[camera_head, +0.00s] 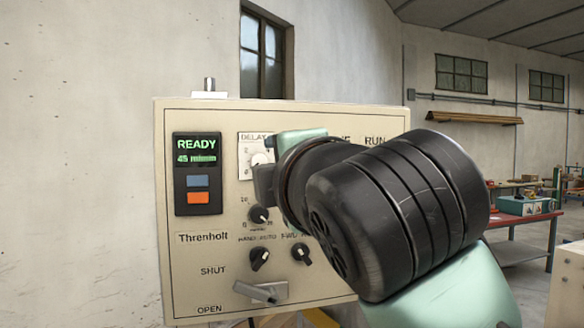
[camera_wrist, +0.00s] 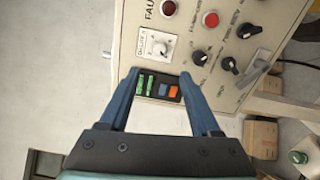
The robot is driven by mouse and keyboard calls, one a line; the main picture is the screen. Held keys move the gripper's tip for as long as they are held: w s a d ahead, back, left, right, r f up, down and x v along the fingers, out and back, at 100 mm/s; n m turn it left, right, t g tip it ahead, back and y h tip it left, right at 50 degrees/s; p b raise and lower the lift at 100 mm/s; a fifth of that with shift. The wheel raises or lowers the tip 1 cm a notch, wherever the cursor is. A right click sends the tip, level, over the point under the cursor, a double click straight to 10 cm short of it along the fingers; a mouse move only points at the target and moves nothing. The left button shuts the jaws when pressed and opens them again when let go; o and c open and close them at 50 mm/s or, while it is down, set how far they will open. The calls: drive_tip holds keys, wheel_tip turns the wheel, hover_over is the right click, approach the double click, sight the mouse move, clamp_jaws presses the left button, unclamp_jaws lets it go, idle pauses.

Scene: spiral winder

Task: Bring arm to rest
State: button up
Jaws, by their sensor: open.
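My gripper (camera_wrist: 159,76) shows in the wrist view with its two blue fingers spread apart and nothing between them. The beige control panel (camera_head: 215,285) lies beyond the fingertips. Its small display with a blue and an orange button (camera_wrist: 160,88) shows in the gap between them; I cannot tell how far off the panel is. In the head view my arm (camera_head: 390,215) crosses in front of the panel's right half and hides several of its controls. The fingers are not clearly seen there. The display (camera_head: 197,150) reads READY, 45.
A grey lever (camera_head: 262,292) sits low on the panel by the SHUT and OPEN labels, with black knobs (camera_head: 259,257) above it. A red workbench (camera_head: 525,215) stands at the far right. Cardboard boxes (camera_wrist: 262,137) lie on the floor at right in the wrist view.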

drive_tip(key=s+d+r+m+t+h, duration=0.1)
drive_tip(key=s+d+m+t+h, duration=0.1)
drive_tip(key=s+m+t, duration=0.3)
drive_tip(key=s+d+r+m+t+h, duration=0.2)
drive_tip(key=s+m+t, duration=0.3)
drive_tip(key=s+m, duration=0.6)
drive_tip(key=m+h, duration=0.1)
drive_tip(key=m, duration=0.6)
drive_tip(key=shift+h, duration=0.4)
